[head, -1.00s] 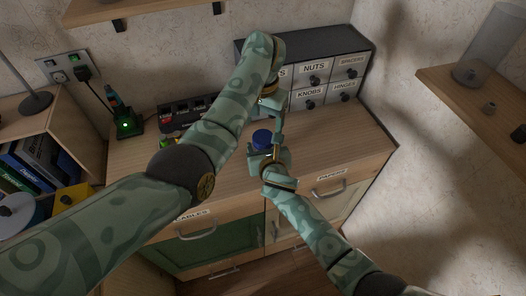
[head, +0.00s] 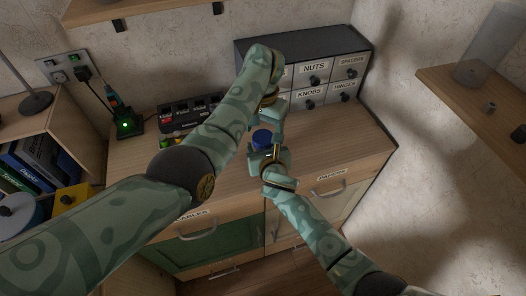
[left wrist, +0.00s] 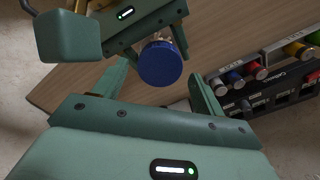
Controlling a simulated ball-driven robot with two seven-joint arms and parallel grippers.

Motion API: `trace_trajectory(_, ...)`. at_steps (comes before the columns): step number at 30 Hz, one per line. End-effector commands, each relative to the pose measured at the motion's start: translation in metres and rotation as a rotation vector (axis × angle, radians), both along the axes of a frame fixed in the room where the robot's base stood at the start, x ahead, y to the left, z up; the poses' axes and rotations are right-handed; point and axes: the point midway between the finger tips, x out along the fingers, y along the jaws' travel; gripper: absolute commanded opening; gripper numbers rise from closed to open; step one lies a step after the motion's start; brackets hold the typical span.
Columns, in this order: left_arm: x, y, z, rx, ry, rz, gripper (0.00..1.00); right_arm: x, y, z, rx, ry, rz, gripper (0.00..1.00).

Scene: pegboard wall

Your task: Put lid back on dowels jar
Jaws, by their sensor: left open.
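A round blue lid (left wrist: 160,63) sits at the mouth of a small clear jar (left wrist: 156,38) with pale brown contents; I cannot tell whether it is fully seated.
A drawer cabinet (head: 312,97) with labelled small drawers stands at the back of the wooden counter (head: 345,135). A black rack (head: 187,114) with coloured items is left of my left forearm. A shelf (head: 478,110) at the right holds a clear cylinder (head: 487,62).

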Motion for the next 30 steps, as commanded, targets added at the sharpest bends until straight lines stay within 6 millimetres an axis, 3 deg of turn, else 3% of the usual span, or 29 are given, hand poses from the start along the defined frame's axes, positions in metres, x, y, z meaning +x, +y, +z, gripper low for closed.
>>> trace_trajectory(6, 0.0, 0.0, -0.017, 0.0, -0.001, 0.0, 0.71, 0.0, 0.0, 0.0, 0.0, 0.0, 0.0, 0.0)
trace_trajectory(15, 0.0, 0.0, -0.019, -0.001, -0.002, 0.0, 0.71, 0.0, 0.0, 0.0, 0.0, 0.0, 0.0, 0.0)
trace_trajectory(20, 0.0, 0.0, -0.019, 0.0, -0.002, 0.0, 0.29, 0.0, 0.0, 0.0, 0.0, 0.0, 0.0, 0.0)
trace_trajectory(24, 0.0, 0.0, -0.019, 0.0, -0.002, 0.0, 0.26, 0.0, 0.0, 0.0, 0.0, 0.0, 0.0, 0.0)
trace_trajectory(25, 0.0, 0.0, -0.019, 0.0, -0.002, 0.0, 0.61, 0.0, 0.0, 0.0, 0.0, 0.0, 0.0, 0.0)
trace_trajectory(26, 0.0, 0.0, -0.019, 0.0, -0.002, 0.0, 0.69, 0.0, 0.0, 0.0, 0.0, 0.0, 0.0, 0.0)
trace_trajectory(27, 0.0, 0.0, -0.019, 0.0, -0.002, 0.0, 0.75, 0.0, 0.0, 0.0, 0.0, 0.0, 0.0, 0.0)
trace_trajectory(30, 0.0, 0.0, -0.019, 0.0, -0.002, 0.0, 0.75, 0.0, 0.0, 0.0, 0.0, 0.0, 0.0, 0.0)
